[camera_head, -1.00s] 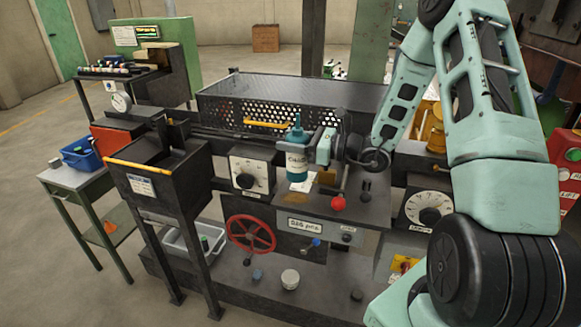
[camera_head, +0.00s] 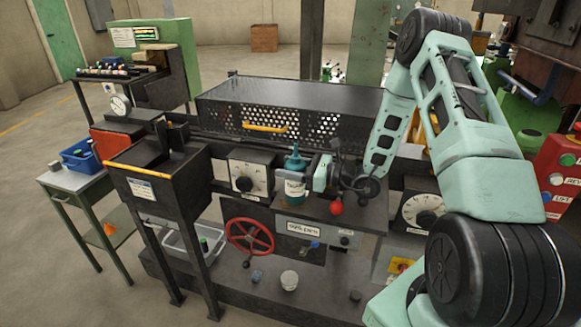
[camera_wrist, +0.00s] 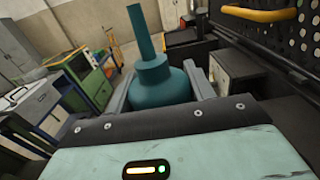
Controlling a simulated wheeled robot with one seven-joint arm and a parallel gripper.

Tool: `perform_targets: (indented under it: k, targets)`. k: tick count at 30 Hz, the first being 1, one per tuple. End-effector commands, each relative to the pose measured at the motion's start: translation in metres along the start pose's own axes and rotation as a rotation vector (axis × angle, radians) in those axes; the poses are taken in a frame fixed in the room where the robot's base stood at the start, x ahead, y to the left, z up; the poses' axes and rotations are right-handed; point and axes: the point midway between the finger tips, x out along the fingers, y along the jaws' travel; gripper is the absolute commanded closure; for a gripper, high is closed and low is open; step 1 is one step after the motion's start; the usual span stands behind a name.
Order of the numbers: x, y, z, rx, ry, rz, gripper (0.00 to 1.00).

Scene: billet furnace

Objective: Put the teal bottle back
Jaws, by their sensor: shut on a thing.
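The teal bottle (camera_head: 295,188) is upright with a thin spout and a pale label, over the left part of the dark machine top below the mesh guard. Its base is at or just above that surface; I cannot tell if it touches. My gripper (camera_head: 305,180) reaches in from the right and is shut on the bottle's body. In the wrist view the bottle (camera_wrist: 160,84) stands between the two grey fingers (camera_wrist: 158,92), its shoulder and spout showing above the gripper body, which hides its lower part.
A red-knobbed lever (camera_head: 336,208) stands just right of the bottle. The perforated guard (camera_head: 290,115) with a yellow handle is behind. A dial box (camera_head: 250,176) is close on the left, and a red handwheel (camera_head: 250,237) is below. A blue bin (camera_head: 80,160) sits on the left side table.

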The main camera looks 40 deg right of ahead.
Motion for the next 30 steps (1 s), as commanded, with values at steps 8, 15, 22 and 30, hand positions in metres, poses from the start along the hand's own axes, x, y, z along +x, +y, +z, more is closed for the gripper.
perform_targets:
  k: [8,15,22,30]
  targets:
    - [0.0,0.0,-0.002,0.0,0.0,0.0,0.25]
    - [0.0,0.0,0.003,0.0,0.0,0.0,0.25]
    - [-0.038,-0.002,-0.004,-0.001,0.0,-0.006,0.25]
    - [-0.093,-0.001,-0.002,-0.001,0.001,-0.004,0.25]
